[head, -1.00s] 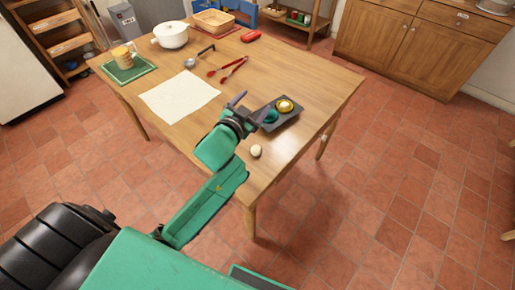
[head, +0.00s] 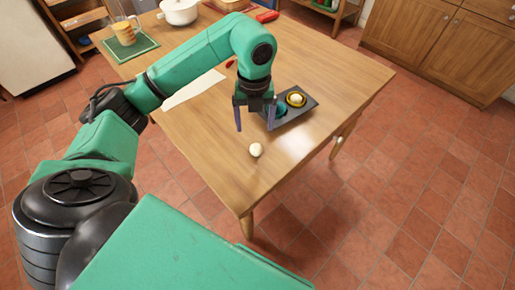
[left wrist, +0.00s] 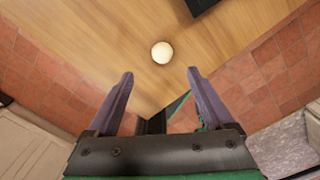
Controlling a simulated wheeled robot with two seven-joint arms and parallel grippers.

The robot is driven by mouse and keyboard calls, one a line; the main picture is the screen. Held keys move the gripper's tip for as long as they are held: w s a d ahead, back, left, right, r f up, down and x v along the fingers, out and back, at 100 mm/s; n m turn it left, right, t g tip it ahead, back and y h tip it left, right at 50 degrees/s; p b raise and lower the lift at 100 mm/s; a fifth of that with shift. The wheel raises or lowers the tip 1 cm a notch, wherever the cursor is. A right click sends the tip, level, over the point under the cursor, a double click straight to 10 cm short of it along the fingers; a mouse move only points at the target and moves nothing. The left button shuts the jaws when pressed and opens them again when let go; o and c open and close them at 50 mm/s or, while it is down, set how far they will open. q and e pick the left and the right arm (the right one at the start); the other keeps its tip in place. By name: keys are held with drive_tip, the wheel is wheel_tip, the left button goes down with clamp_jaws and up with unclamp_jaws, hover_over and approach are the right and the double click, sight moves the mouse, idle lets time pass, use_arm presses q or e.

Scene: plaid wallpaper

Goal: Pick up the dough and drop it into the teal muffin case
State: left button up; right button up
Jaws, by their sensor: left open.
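The dough (head: 256,150) is a small pale ball on the wooden table, near its front corner. In the left wrist view the dough (left wrist: 162,52) lies beyond the fingertips, roughly centred between them. My left gripper (head: 254,124) is open and empty, pointing down above the table behind the dough; its two purple fingers also show in the left wrist view (left wrist: 158,74). My right gripper is not in view.
A yellow case (head: 296,99) with a pale ball in it sits in the same tray. A white sheet (head: 194,90) lies left of the gripper, partly covered by my arm.

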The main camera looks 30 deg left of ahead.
use_arm(q)
wheel_tip(320, 180, down, 9)
drive_tip(key=shift+d+p, duration=0.15)
drive_tip(key=shift+p, duration=0.7)
drive_tip(key=shift+f, duration=0.25)
clamp_jaws()
drive_tip(key=shift+r, duration=0.15)
wheel_tip(320, 180, up, 13)
drive_tip(key=b, duration=0.1)
wheel_tip(320, 180, up, 7)
drive_tip(key=p, duration=0.2)
hover_over(256, 146)
drive_tip(key=shift+d, duration=0.1)
